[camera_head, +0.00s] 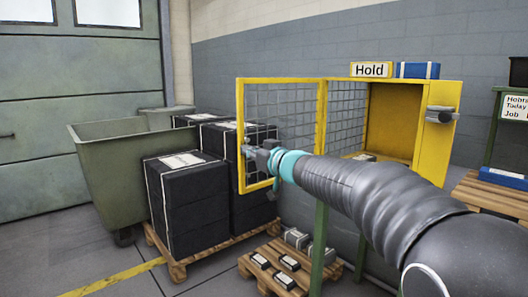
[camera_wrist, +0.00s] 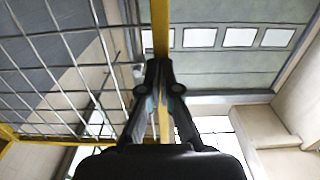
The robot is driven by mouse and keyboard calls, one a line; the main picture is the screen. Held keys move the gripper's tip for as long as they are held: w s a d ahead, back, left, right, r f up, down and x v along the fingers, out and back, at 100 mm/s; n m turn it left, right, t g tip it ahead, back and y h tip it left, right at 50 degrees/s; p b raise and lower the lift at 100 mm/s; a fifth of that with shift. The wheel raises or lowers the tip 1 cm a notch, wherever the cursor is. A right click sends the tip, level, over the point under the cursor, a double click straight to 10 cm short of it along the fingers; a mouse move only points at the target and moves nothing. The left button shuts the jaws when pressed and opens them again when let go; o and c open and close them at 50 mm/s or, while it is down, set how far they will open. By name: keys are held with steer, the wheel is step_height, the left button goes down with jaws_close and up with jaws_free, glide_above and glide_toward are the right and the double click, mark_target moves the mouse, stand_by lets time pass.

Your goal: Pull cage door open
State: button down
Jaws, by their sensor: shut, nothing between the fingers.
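The cage door (camera_head: 241,120) is a yellow frame with wire mesh, standing swung out to the left of the yellow cage (camera_head: 440,95). The cage's front opening shows. My gripper (camera_head: 252,156) is at the door's outer left upright, about mid-height, in the head view. In the wrist view, the yellow door upright (camera_wrist: 160,25) runs past the fingertips of my gripper (camera_wrist: 162,72), with mesh to its left. The fingers are shut with nothing held. I cannot tell whether they touch the upright.
A yellow "Hold" sign (camera_head: 370,70) and a blue box (camera_head: 417,70) sit on the cage top. Black boxes (camera_head: 184,205) on a pallet and a green bin (camera_head: 120,165) stand left, behind the door. A low pallet (camera_head: 262,283) with small parts lies below.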

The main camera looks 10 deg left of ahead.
steer(key=shift+w+a, duration=0.25)
steer(key=shift+a, duration=0.05)
stand_by(0.4)
